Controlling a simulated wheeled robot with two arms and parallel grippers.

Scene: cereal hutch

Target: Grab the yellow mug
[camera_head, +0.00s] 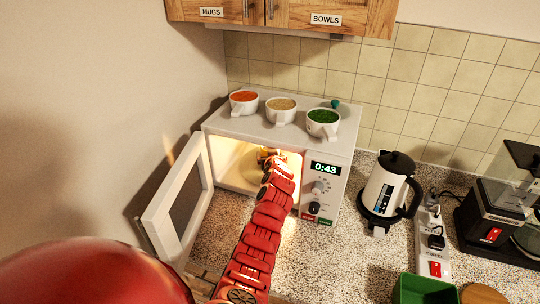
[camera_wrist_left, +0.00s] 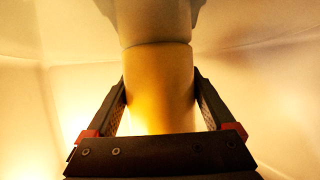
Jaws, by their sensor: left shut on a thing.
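The microwave (camera_head: 225,126) stands on the counter with its door (camera_head: 178,200) swung open to the left. My left arm reaches into its lit cavity, with the left gripper (camera_head: 270,157) inside. In the left wrist view the gripper (camera_wrist_left: 160,78) has its two fingers on either side of a smooth, rounded yellow body, which I take to be the yellow mug (camera_wrist_left: 160,100). It is shut on it. The mug's handle and rim cannot be made out, and in the head view my arm mostly hides it. My right gripper is not in view.
A kettle (camera_head: 385,190), power strip (camera_head: 432,245), coffee maker (camera_head: 495,225) and green box (camera_head: 425,290) are to the right. Cabinets (camera_head: 285,15) hang above.

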